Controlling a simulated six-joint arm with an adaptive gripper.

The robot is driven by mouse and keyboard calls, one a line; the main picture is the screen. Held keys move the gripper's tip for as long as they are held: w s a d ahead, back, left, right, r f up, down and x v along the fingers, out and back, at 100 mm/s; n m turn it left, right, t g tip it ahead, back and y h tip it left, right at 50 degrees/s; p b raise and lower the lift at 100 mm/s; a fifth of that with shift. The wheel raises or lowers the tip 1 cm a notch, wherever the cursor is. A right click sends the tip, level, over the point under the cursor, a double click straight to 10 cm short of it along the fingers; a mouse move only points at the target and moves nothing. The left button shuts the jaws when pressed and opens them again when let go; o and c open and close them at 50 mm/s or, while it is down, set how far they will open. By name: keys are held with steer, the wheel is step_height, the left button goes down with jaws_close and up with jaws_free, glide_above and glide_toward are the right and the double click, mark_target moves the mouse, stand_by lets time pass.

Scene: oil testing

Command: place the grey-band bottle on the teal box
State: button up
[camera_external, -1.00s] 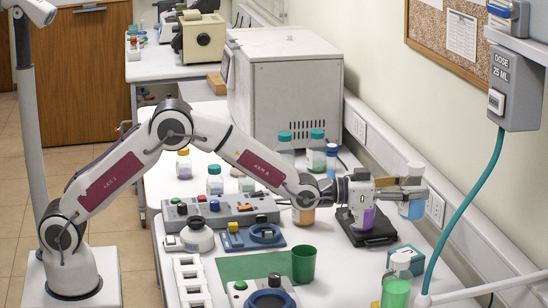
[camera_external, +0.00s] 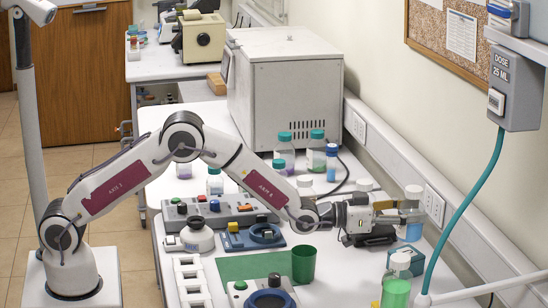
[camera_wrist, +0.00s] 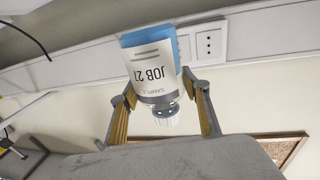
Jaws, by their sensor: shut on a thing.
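The grey-band bottle (camera_external: 411,232) holds blue liquid and has a pale cap. In the wrist view the bottle (camera_wrist: 150,68) has a white label reading JOB 21, a grey band near its neck and a clear-looking cap. My gripper (camera_external: 400,212) is shut on it, with one finger on each side; the fingers also show in the wrist view (camera_wrist: 162,102). The teal box (camera_external: 416,261) lies on the bench just below and in front of the bottle in the external view. A green-liquid bottle partly hides the box. I cannot tell whether the bottle touches anything below.
The green-liquid bottle (camera_external: 396,288) stands close in front of the teal box. A green cup (camera_external: 303,264) stands left. A teal hose (camera_external: 465,215) and the wall are at right.

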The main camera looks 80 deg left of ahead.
steer(key=shift+f, duration=1.75)
steer(key=shift+f, duration=0.15)
steer(key=o, duration=1.5)
steer(key=shift+f, duration=0.1)
steer(key=shift+s+a+r, duration=0.15)
steer(key=shift+s+r, duration=0.65)
steer(key=shift+r, duration=0.45)
steer(key=shift+s+a+r, duration=0.1)
steer(key=shift+s+r, duration=0.75)
steer(key=shift+r, duration=0.35)
steer(key=shift+s+a+r, duration=0.15)
steer(key=shift+s+r, duration=0.65)
steer(key=shift+r, duration=0.45)
steer(key=shift+s, duration=0.1)
